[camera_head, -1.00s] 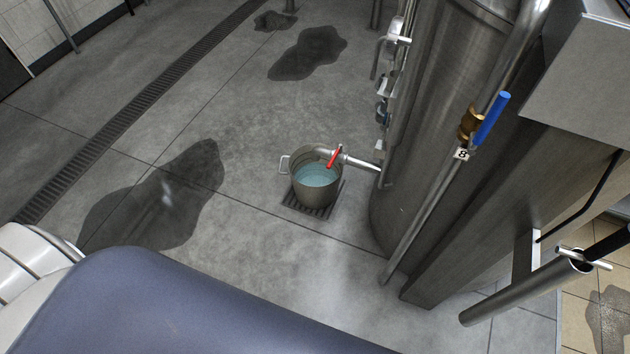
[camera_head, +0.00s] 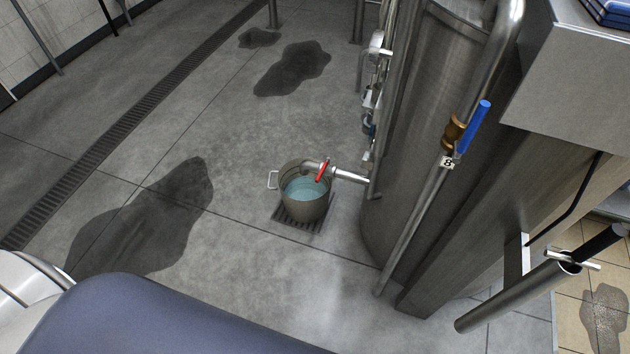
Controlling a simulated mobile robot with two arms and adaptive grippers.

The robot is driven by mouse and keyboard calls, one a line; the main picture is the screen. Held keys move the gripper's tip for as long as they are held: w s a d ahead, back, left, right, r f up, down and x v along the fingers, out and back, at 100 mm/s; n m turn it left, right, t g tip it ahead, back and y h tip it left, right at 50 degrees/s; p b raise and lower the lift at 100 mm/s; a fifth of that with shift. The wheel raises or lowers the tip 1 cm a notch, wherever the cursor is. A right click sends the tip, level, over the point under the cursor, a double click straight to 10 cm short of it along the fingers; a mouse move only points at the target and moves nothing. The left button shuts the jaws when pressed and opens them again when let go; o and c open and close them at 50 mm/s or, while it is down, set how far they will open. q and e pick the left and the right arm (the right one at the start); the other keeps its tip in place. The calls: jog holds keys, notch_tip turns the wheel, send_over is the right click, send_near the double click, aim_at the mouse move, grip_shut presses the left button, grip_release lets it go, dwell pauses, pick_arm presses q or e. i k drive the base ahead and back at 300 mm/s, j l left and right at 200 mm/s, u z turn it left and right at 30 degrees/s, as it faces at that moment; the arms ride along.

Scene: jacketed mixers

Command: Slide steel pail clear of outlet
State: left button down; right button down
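The steel pail (camera_head: 306,208) stands upright on a small dark floor grate (camera_head: 285,217). It holds bluish liquid, and one loop handle (camera_head: 271,180) shows on its left side. The outlet pipe (camera_head: 347,175) comes from the mixer (camera_head: 410,130) on the right and reaches over the pail's rim. A red lever handle (camera_head: 322,171) sits on the outlet, above the pail. The pail's far right side is partly hidden by the outlet. Neither of my grippers is in view.
Dark wet patches lie on the floor left of the pail (camera_head: 150,220) and behind it (camera_head: 293,68). A long drain channel (camera_head: 110,125) runs along the left. A pipe with a blue-handled valve (camera_head: 472,127) stands at right. Bare floor surrounds the pail's left and front.

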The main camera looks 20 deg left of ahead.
aim_at(301, 193)
jog(key=i+j+z, duration=0.1)
jog(key=j+z, duration=0.15)
jog(key=z, duration=0.2)
jog(key=j+z, duration=0.3)
jog(key=z, duration=0.2)
jog(key=j+z, duration=0.3)
jog(key=z, duration=0.15)
jog(key=i, duration=0.05)
